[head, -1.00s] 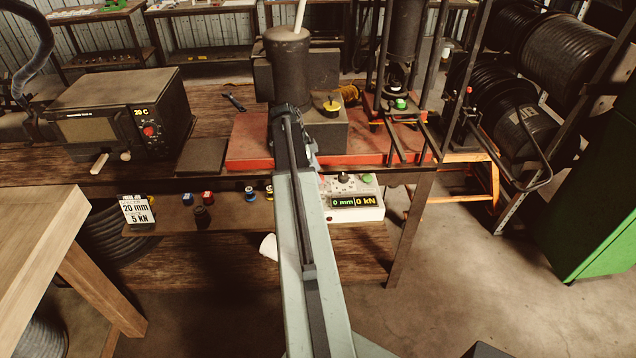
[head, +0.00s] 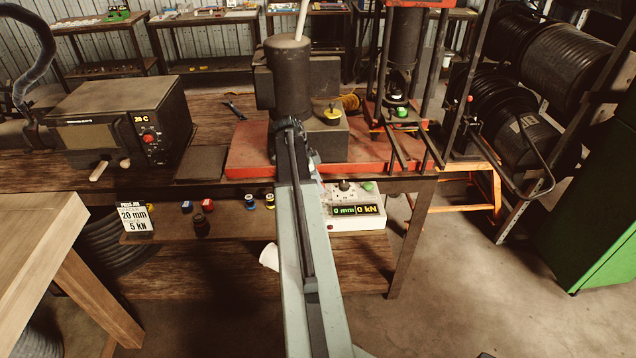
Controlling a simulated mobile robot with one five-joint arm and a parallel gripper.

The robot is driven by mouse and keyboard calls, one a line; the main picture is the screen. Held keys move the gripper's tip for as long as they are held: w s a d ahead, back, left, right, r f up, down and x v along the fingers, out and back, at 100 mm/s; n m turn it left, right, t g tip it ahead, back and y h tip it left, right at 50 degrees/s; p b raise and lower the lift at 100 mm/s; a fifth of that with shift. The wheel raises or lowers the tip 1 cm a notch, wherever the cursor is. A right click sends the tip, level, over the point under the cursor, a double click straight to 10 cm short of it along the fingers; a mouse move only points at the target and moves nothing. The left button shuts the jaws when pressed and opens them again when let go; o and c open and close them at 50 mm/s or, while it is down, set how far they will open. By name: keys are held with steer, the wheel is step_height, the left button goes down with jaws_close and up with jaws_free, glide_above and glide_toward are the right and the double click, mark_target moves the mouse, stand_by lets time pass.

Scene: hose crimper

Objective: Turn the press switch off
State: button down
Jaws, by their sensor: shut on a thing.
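The press control box (head: 357,219) is pale, under the front edge of the bench, just right of my arm. Its display reads 0 mm and 0 kN. On its top are a dark knob (head: 344,185) and a green button (head: 367,187); its left part is covered by my arm. I cannot tell which control is the switch or how it is set. The press (head: 403,50) stands behind on a red base. My arm reaches up the middle of the view to a dark joint before the dark cylinder. My gripper is hidden behind the arm.
A heater box (head: 118,118) reading 20 C stands on the bench at left. Several small coloured pieces and a 20 mm, 5 kN card (head: 134,217) are on the lower shelf. A wooden table (head: 40,235) is at near left, a green cabinet (head: 595,215) at right. Floor between is clear.

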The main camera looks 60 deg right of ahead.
steer(key=n+t+h, duration=0.1)
steer(key=n, duration=0.3)
steer(key=shift+s+a, duration=0.1)
steer(key=shift+s, duration=0.05)
steer(key=n+t, duration=0.1)
steer(key=n, duration=0.1)
steer(key=n+t, duration=0.1)
steer(key=n, duration=0.1)
steer(key=shift+s+n+h, duration=0.1)
steer(key=shift+n+h, duration=0.2)
steer(key=shift+h, duration=0.1)
steer(key=n, duration=0.2)
steer(key=n+t, duration=0.1)
steer(key=n, duration=0.1)
steer(key=shift+n+t, duration=0.3)
steer(key=shift+s+n+t+y, duration=0.1)
steer(key=shift+n+t+y, duration=0.45)
steer(key=shift+n, duration=1.35)
steer(key=shift+t, duration=0.25)
steer(key=c, duration=1)
jaws_free()
